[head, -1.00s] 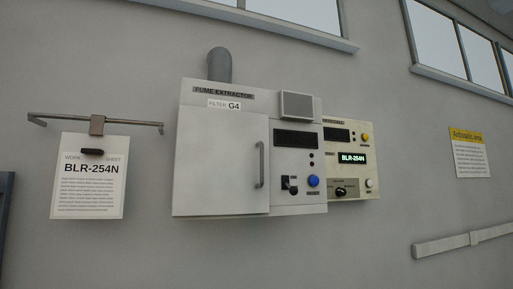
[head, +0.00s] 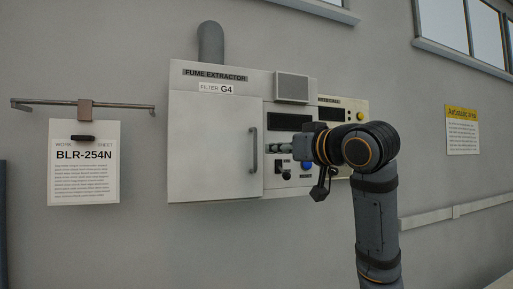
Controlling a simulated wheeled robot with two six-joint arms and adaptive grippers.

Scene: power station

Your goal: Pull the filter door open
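The filter door (head: 215,150) is a flat pale panel on the left of the fume extractor (head: 290,195). It looks closed. Its upright bar handle (head: 253,150) is on the door's right edge and is in full view. My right gripper (head: 287,148) is in front of the extractor's control panel, a little to the right of the handle. It looks apart from the handle. Its fingers are small and partly hidden by the wrist, so I cannot tell if they are open or shut. My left gripper is not in view.
A dark display (head: 289,121) and a blue button (head: 308,165) are on the panel, partly behind my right arm. A grey pipe (head: 211,43) rises above. A work sheet (head: 84,175) hangs from a rail (head: 50,106) at left. The wall in front of the door is clear.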

